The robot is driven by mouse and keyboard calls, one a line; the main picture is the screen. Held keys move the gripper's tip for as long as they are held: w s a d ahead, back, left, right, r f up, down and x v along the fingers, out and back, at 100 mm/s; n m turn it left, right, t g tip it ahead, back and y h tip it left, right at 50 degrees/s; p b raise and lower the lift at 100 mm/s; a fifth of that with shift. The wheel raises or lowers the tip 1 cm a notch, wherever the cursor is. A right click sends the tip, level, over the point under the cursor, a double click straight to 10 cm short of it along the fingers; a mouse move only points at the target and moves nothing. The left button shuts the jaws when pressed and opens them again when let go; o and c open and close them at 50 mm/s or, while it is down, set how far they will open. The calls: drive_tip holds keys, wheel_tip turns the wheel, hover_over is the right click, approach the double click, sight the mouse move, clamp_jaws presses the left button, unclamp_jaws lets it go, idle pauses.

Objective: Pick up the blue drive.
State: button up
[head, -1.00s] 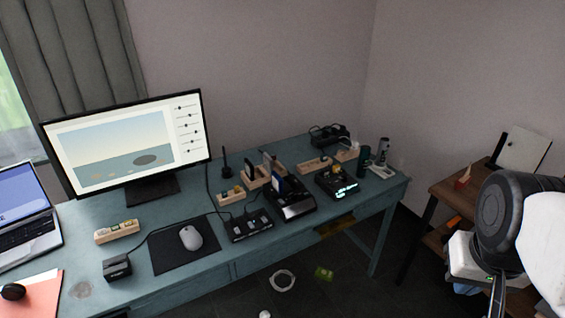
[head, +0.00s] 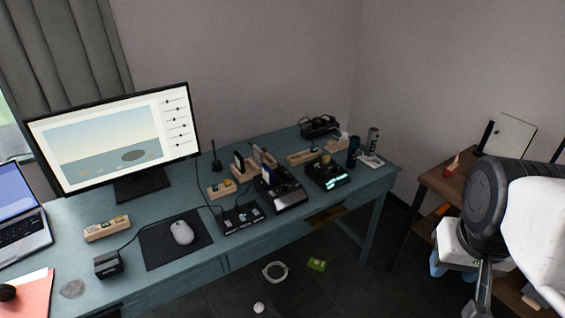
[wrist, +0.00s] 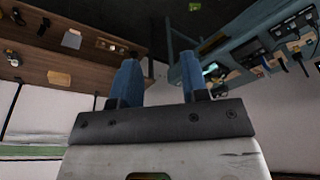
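A small upright blue piece, which looks like the blue drive (head: 267,176), stands at the black dock (head: 287,196) on the teal desk. It is small in the head view, and I cannot tell how deep it sits in the dock. I cannot pick it out in the wrist view. My gripper (wrist: 160,70) is open, its two blue fingers apart with nothing between them. It is well away from the desk things; in the head view my arm is at the right edge, right of the desk.
The teal desk (head: 215,265) also holds a monitor (head: 115,145), a mouse (head: 182,232), a black hub (head: 242,217), wooden holders and a lit black box (head: 327,172). A brown shelf (head: 440,187) stands at the right. A cable ring (head: 275,271) lies on the floor.

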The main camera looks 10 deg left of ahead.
drive_tip(key=shift+o, duration=0.2)
drive_tip(key=w+a+r+n, duration=0.1)
drive_tip(key=w+a+r, duration=0.15)
drive_tip(key=w, duration=0.65)
drive_tip(key=w+a+r+n, duration=0.1)
drive_tip(key=w+a, duration=0.3)
drive_tip(key=w, duration=0.4)
drive_tip(key=n+g, duration=0.3)
drive_tip(key=n, duration=0.4)
hover_over(267, 167)
drive_tip(key=f, duration=2.3)
drive_tip(key=shift+d, duration=0.3)
drive_tip(key=shift+a+f, duration=0.4)
